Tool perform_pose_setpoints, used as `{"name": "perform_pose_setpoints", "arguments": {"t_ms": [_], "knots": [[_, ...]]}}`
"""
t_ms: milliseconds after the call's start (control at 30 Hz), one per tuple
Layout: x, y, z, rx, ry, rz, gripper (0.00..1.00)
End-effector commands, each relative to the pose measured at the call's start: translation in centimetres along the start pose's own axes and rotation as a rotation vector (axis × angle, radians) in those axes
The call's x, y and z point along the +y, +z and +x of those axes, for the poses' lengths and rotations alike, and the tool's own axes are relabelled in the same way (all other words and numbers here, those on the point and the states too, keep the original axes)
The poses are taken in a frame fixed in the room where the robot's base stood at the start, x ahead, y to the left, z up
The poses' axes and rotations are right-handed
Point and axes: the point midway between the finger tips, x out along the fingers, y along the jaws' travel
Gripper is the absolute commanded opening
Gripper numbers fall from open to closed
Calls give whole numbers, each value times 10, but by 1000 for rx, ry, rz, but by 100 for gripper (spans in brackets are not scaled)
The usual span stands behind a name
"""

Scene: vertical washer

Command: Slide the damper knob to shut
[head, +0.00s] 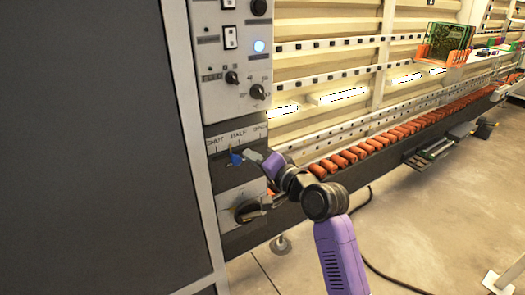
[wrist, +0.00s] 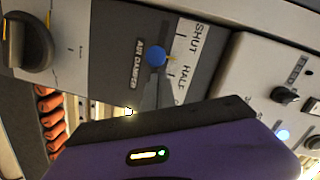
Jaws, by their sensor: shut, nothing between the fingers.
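The blue damper knob (head: 236,158) sits on the dark strip of the machine's panel, below a white scale label (head: 238,136) reading SHUT, HALF and OPEN. In the wrist view the knob (wrist: 157,56) has a yellow pointer (wrist: 172,58) that stands between SHUT and HALF, nearer HALF. My gripper (head: 250,156) is shut and empty, just to the right of the knob, on its OPEN side. In the wrist view the fingertips (wrist: 151,82) end close to the knob; I cannot tell whether they touch it. The far end of the slot is partly hidden by my gripper.
A black rotary handle (head: 248,210) is below the damper strip, close under my arm. A control panel (head: 232,60) with switches and knobs is above. A conveyor with orange rollers (head: 380,142) runs off to the right. Open floor lies at the lower right.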

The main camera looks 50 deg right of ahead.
Motion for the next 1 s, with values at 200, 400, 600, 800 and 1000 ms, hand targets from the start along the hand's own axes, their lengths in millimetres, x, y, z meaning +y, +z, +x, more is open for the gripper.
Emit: {"name": "perform_pose_setpoints", "arguments": {"t_ms": [200, 400, 600, 800, 1000], "knots": [[0, 5, 1, 1, 0, 0, 0], [0, 5, 1, 0, 0, 0, 0], [-15, 29, 4, -7, 2, 1, 0], [-22, 48, 6, -3, 0, 1, 0], [-22, 50, 6, -5, -2, 1, 0]]}}
